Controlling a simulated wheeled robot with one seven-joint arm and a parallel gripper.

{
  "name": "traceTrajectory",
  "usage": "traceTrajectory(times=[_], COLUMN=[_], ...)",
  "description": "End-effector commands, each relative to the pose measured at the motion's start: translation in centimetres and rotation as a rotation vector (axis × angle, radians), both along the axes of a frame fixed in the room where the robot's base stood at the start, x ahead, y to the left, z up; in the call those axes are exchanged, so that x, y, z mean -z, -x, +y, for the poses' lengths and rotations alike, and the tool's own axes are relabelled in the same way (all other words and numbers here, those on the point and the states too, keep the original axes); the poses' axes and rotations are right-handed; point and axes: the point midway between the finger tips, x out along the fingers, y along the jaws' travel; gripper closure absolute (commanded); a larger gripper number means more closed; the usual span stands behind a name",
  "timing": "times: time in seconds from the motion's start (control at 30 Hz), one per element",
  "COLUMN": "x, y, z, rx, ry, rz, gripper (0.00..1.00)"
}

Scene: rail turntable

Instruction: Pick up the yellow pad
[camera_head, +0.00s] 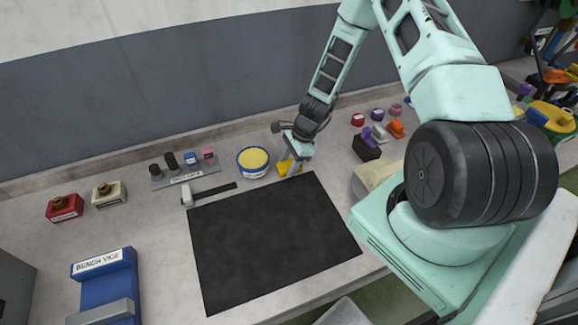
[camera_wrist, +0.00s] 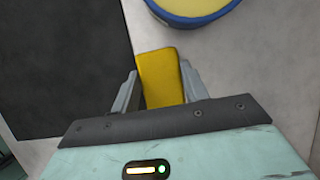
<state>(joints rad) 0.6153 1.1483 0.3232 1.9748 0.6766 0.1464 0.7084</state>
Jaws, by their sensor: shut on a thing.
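The yellow pad (camera_wrist: 161,78) is a small block between the two fingers of my gripper (camera_wrist: 160,92) in the wrist view. The fingers sit against its left and right sides. In the head view the yellow pad (camera_head: 285,168) shows partly behind my gripper (camera_head: 291,167), at the back edge of the black mat (camera_head: 265,245). Whether the pad touches the bench or is lifted a little, I cannot tell.
A round blue tin with yellow contents (camera_head: 253,160) stands just left of the pad. A hammer (camera_head: 208,192) lies behind the mat's left part. A grey rack (camera_head: 186,178) with small items is further left. A dark block (camera_head: 366,148) stands to the right. The mat is clear.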

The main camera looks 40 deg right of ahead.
Motion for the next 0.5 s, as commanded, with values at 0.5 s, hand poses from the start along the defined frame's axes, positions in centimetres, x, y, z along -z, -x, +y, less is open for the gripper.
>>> traceTrajectory(times=[0.5], x=[-3.9], y=[-0.1], z=[-0.1], rx=[-0.003], ry=[0.004], rz=[-0.005], gripper=[0.77])
